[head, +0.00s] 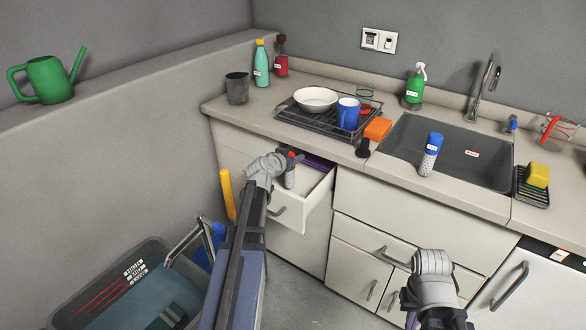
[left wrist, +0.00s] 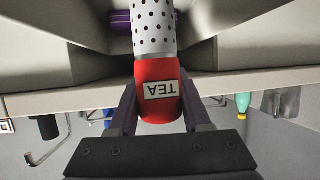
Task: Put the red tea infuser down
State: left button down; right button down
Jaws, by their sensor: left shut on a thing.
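The red tea infuser has a red cap with a TEA label and a white, perforated body. In the head view the infuser (head: 290,176) is at the open drawer (head: 318,205), its body downward. My left gripper (head: 293,157) is shut on it. In the left wrist view the infuser's red cap (left wrist: 160,92) sits between the two purple fingers of the gripper (left wrist: 160,112), and the perforated body points away into the drawer. Whether its lower end touches the drawer floor is hidden. My right gripper (head: 408,302) is low before the cabinet, its fingers mostly hidden.
A purple object (head: 318,161) lies at the drawer's back. A grey crate (head: 75,295) stands lower left.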

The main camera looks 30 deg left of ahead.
pick_arm(q)
jog(key=shift+f+b, duration=1.5)
jog(key=shift+f, duration=0.2)
jog(key=shift+f, duration=0.15)
jog(key=shift+c, duration=1.8)
grip_release()
jog(key=p+v, duration=0.4)
jog(key=v, duration=0.8)
jog(key=shift+p, duration=0.3)
